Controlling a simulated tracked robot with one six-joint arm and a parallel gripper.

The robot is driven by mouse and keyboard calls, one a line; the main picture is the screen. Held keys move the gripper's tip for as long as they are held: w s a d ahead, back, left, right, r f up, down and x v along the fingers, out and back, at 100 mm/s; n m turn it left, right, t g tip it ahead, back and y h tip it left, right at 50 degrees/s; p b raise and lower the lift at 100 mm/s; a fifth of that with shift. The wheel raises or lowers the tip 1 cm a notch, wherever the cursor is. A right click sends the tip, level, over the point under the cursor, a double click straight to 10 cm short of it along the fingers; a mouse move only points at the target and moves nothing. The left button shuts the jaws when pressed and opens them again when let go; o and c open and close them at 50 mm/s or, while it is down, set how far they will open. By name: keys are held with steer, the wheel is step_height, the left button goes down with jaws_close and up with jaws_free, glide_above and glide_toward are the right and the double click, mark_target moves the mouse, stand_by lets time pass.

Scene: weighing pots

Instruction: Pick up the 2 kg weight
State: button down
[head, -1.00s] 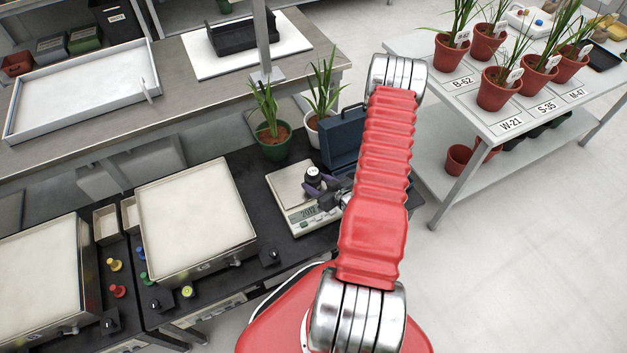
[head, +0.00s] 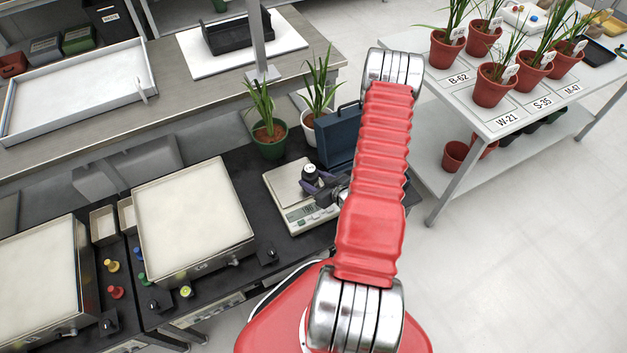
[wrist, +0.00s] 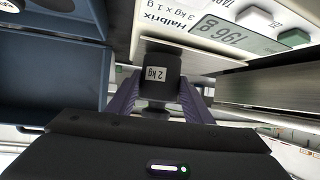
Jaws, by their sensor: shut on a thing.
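The 2 kg weight (head: 309,172) is a dark cylinder with a pale top, at the pan of the balance (head: 291,217). In the wrist view the weight (wrist: 158,76) shows its "2 kg" label between the two purple fingers. My gripper (head: 318,185) is shut on the weight from the near right side; its fingers show on both sides in the wrist view (wrist: 159,100). The balance display (wrist: 228,35) is lit with a figure in grams. I cannot tell whether the weight still touches the pan.
A dark blue case (head: 340,135) stands just right of the balance. A green pot (head: 269,142) and a white pot (head: 309,127) with plants stand behind it. A sand-coloured tray (head: 193,215) lies to the left. Coloured knobs line the bench front.

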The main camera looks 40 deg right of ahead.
mark_target(313, 171)
steer(key=shift+w+r, duration=0.1)
steer(key=shift+r, duration=4.7)
